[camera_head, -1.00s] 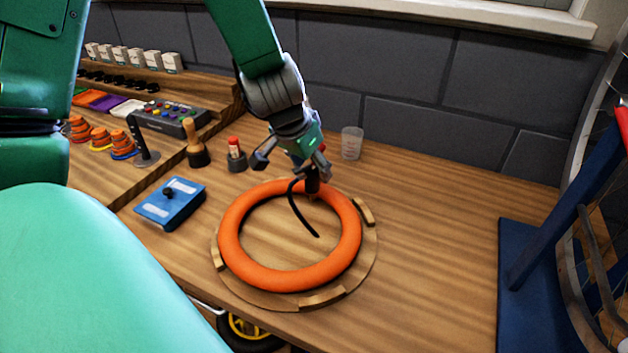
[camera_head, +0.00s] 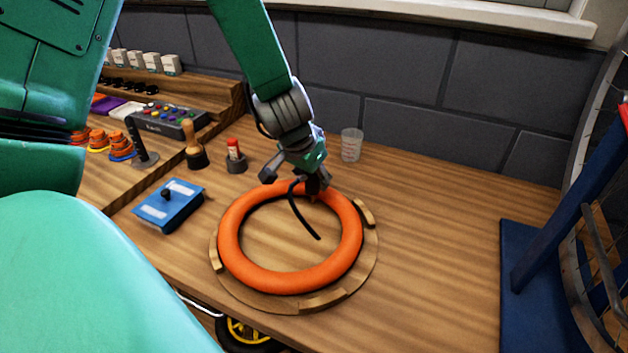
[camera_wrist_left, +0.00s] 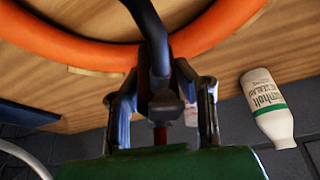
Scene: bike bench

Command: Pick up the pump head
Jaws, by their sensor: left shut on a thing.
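The pump head (camera_wrist_left: 165,105) is a dark block with a thick black hose, seen between my left gripper's fingers in the left wrist view. In the head view its black hose (camera_head: 303,215) hangs down into the orange ring. My left gripper (camera_head: 297,180) is over the ring's back edge and is shut on the pump head. The gripper mostly hides the pump head in the head view. Both fingers (camera_wrist_left: 163,95) show in the left wrist view. My right gripper is not in view.
The orange ring (camera_head: 232,236) lies on a round wooden stand (camera_head: 275,299). Near it are a blue box (camera_head: 180,212), a red-topped item in a dark holder (camera_head: 236,160) and a clear cup (camera_head: 351,145). A white bottle (camera_wrist_left: 268,108) shows in the wrist view.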

